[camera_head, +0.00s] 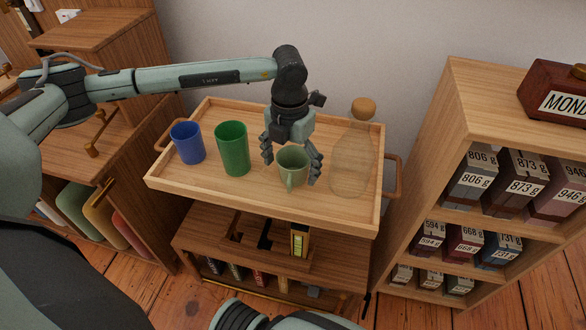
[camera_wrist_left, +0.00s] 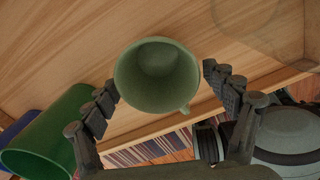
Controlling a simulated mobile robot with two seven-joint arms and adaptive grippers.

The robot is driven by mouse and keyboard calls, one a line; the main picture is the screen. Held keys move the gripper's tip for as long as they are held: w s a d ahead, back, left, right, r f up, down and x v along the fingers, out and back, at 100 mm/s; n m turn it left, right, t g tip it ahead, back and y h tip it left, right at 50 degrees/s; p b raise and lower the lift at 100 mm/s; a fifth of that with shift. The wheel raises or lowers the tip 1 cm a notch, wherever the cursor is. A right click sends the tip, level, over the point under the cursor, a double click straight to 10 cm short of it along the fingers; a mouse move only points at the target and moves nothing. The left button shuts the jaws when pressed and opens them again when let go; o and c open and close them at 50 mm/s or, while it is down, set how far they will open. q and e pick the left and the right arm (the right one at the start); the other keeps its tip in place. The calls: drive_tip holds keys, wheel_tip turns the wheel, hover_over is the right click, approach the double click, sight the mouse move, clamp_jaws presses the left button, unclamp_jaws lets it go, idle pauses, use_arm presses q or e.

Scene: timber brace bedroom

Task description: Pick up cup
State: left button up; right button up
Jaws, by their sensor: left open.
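A light green cup (camera_head: 292,164) with a handle stands upright on the wooden tray (camera_head: 160,181). My left gripper (camera_head: 290,164) is open above the cup, its fingers on either side of it. In the left wrist view the cup (camera_wrist_left: 158,76) lies between the two open finger rows (camera_wrist_left: 160,92), with a gap visible at each side. The cup's handle points toward the front of the tray. My right gripper is not in view; only part of an arm of mine shows at the bottom of the head view.
A dark green tumbler (camera_head: 233,150) and a blue tumbler (camera_head: 187,144) stand left of the cup. A clear bottle with a cork ball (camera_head: 363,108) stands to its right. The tray has a raised rim. A shelf unit (camera_head: 440,150) with boxes stands to the right.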

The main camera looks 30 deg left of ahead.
use_arm(q)
drive_tip(key=shift+c, duration=0.3)
drive_tip(key=c, duration=1.4)
drive_tip(key=shift+o, duration=0.2)
drive_tip(key=shift+r, duration=0.15)
